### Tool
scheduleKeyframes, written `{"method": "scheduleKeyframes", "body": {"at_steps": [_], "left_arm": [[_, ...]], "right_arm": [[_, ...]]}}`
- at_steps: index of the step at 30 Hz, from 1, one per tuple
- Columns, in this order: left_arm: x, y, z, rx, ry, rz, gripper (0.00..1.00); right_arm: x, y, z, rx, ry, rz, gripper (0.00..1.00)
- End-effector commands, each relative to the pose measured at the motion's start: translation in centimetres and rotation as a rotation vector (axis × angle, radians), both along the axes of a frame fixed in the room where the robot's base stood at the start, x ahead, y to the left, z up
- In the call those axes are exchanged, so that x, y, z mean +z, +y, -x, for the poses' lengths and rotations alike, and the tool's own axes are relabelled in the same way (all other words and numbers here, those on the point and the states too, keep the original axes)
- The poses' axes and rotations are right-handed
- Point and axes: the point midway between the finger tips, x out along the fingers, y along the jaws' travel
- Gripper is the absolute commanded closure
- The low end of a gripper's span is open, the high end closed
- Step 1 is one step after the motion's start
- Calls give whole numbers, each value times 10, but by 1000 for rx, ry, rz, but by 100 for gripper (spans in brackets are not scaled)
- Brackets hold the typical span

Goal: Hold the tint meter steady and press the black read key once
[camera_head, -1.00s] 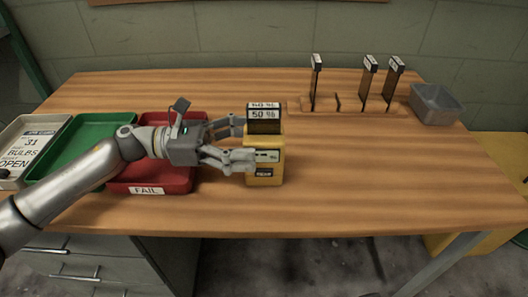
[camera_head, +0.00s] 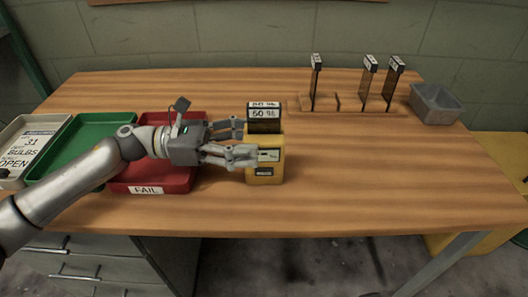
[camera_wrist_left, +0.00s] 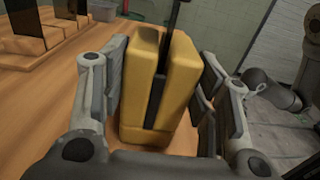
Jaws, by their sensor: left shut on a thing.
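The yellow tint meter (camera_head: 265,160) stands upright on the wooden table, near the middle. A dark sample with a "50 %" label (camera_head: 264,114) stands up from its top slot. A small light display (camera_head: 269,155) and a dark label (camera_head: 264,171) show on its front; I cannot make out the black read key. My left gripper (camera_head: 247,143) comes from the left and is shut on the meter. In the left wrist view the yellow body (camera_wrist_left: 158,90) sits between the finger pads, with a dark slot down its side. My right gripper does not show clearly.
A red FAIL tray (camera_head: 150,180), a green tray (camera_head: 75,150) and a pale tray (camera_head: 30,125) lie at left. A wooden rack (camera_head: 350,105) with three dark samples and a grey bin (camera_head: 436,103) stand at back right. The front right of the table is clear.

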Motion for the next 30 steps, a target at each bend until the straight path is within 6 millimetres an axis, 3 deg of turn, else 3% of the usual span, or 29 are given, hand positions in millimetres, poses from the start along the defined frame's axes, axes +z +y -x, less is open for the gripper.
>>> {"method": "scheduleKeyframes", "body": {"at_steps": [14,30], "left_arm": [[0,1,-1,2,0,-1,60],[0,1,-1,2,0,-1,60]], "right_arm": [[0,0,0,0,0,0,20],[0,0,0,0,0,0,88]]}}
